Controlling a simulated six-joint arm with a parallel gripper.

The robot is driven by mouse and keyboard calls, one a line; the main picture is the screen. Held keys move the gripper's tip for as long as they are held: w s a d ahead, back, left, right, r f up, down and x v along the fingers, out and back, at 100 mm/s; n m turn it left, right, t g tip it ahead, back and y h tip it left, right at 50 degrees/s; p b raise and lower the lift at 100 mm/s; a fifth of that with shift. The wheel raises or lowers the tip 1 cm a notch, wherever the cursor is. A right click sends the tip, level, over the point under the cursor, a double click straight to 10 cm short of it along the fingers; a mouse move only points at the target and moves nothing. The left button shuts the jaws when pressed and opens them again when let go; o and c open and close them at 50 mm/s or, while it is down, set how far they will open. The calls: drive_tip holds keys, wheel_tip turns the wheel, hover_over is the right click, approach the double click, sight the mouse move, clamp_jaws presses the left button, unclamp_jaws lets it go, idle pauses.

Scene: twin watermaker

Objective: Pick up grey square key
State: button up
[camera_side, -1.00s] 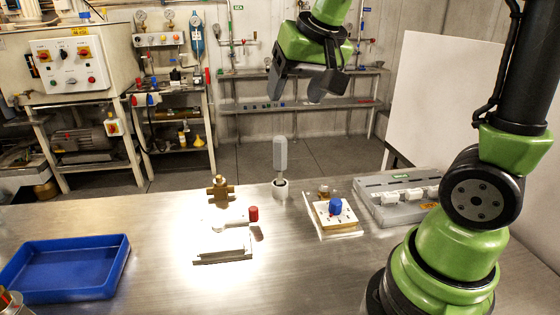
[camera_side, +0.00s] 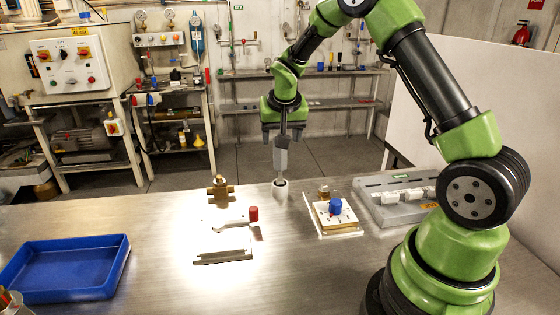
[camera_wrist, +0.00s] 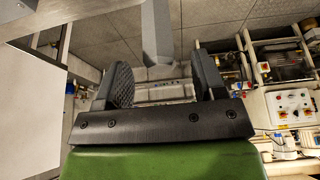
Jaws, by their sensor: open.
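The grey square key (camera_side: 281,157) stands upright in a small round white holder (camera_side: 281,189) near the back edge of the steel table. My gripper (camera_side: 284,132) hangs pointing down at the key's upper end. In the wrist view the grey key (camera_wrist: 157,30) runs from the top edge toward the gap between the two black fingers of my gripper (camera_wrist: 165,80). The fingers are wide apart, and I see no finger shut on the key. I cannot tell exactly how far the key's top reaches between them.
A brass fitting (camera_side: 220,190) and a white valve with a red cap (camera_side: 253,213) stand left of the holder. A board with a blue knob (camera_side: 336,207) and a grey tray (camera_side: 376,207) lie right. A blue tray (camera_side: 65,292) is at the front left.

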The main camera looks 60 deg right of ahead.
sight(279, 155)
drive_tip(key=shift+x, duration=2)
drive_tip(key=c, duration=1)
drive_tip(key=shift+o, duration=0.2)
